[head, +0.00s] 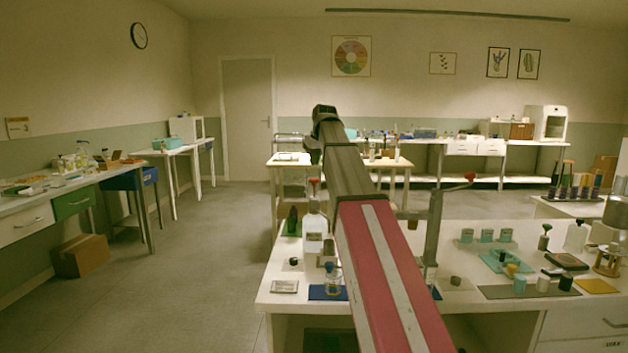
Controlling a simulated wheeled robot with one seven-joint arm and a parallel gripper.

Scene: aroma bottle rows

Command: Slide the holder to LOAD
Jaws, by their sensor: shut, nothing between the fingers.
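I cannot make out the holder or a LOAD mark in the head view. The worktable (470,240) in front of me carries small lab items, and a holder among them is too small or hidden to tell. My arm rises from the bottom of the picture across the table's left half, and its dark far end stands above the table. My gripper's fingers do not show. My arm covers part of the table's middle.
A clear bottle (314,232) with a white label stands left of my arm. A beaker (333,280) stands on a blue mat (320,292). A thin grey stand (433,228) rises right of my arm. Jars and a teal tray (492,262) lie farther right.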

